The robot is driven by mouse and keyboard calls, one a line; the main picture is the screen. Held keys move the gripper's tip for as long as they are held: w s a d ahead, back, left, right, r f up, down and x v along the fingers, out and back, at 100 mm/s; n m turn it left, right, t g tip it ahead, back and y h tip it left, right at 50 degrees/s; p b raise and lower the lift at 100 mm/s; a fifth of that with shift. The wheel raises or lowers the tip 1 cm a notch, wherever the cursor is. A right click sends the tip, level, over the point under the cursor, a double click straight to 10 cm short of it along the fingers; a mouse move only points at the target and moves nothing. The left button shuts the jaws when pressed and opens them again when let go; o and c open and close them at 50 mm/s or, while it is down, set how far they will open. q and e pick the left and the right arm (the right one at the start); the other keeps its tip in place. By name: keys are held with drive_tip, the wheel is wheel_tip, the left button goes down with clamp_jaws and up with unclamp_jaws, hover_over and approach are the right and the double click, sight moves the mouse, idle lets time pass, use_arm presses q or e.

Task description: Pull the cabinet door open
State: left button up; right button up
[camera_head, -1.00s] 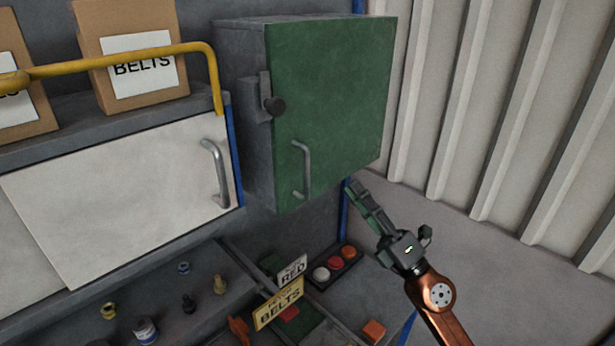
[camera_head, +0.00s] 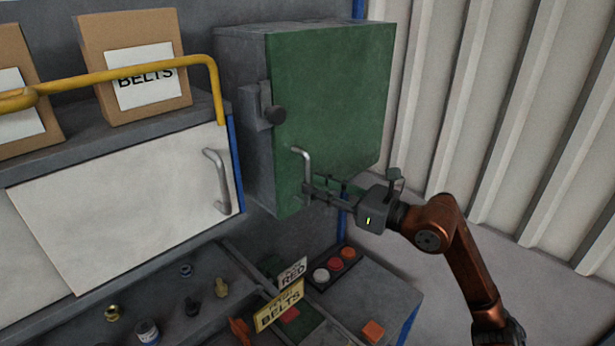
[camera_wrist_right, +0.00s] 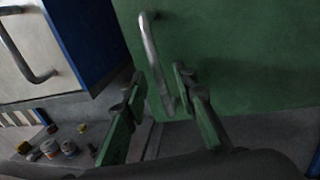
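The green cabinet door (camera_head: 345,90) is shut flush on its grey cabinet (camera_head: 240,100). A silver bar handle (camera_head: 305,162) stands upright near the door's lower left. It also shows in the right wrist view (camera_wrist_right: 152,50). My right gripper (camera_head: 318,188) is at the handle's lower part and hides it in the head view. In the right wrist view the fingers (camera_wrist_right: 158,85) are apart, with the handle's lower end between them in the picture. I cannot tell whether either finger touches it. My left gripper is not in view.
Below are a BELTS sign (camera_head: 279,305) and buttons (camera_head: 336,264). A ribbed wall (camera_head: 480,110) stands right.

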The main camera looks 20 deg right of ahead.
sight(307, 200)
drive_tip(key=shift+p+x, duration=0.5)
drive_tip(key=shift+x, duration=1.15)
drive_tip(key=shift+s, duration=0.1)
clamp_jaws()
